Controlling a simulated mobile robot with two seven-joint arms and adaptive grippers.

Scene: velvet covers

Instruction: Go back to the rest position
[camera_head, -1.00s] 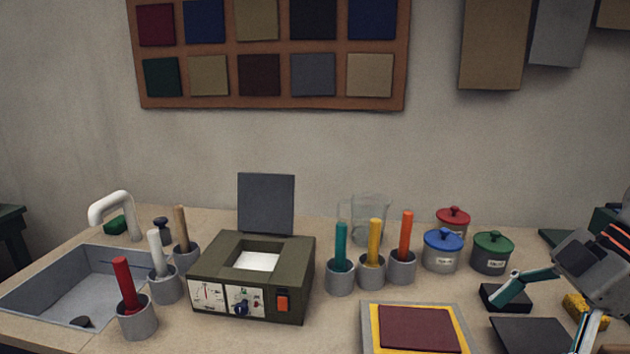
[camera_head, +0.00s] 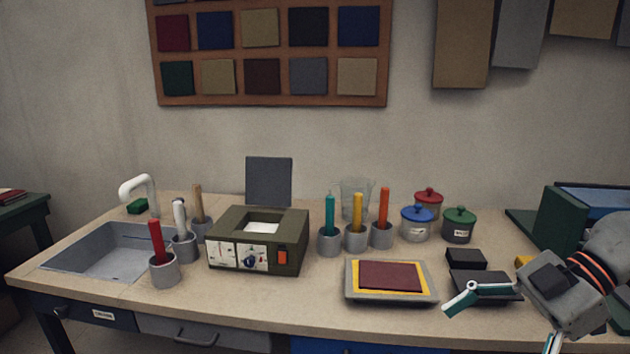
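My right gripper (camera_head: 498,322) is at the lower right of the head view, in front of the table's right part. Its two fingers are spread wide apart, with nothing seen between them. One finger shows in front of a dark flat tray (camera_head: 487,286), and the other reaches the bottom edge of the picture. My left gripper is not in view.
The worktable (camera_head: 320,298) holds an olive box device (camera_head: 258,257), a framed maroon pad (camera_head: 390,275), lidded pots (camera_head: 459,225), handled tools in grey cups (camera_head: 164,270) and a sink (camera_head: 100,250). A green stand (camera_head: 560,220) is at the right. The front strip of tabletop is clear.

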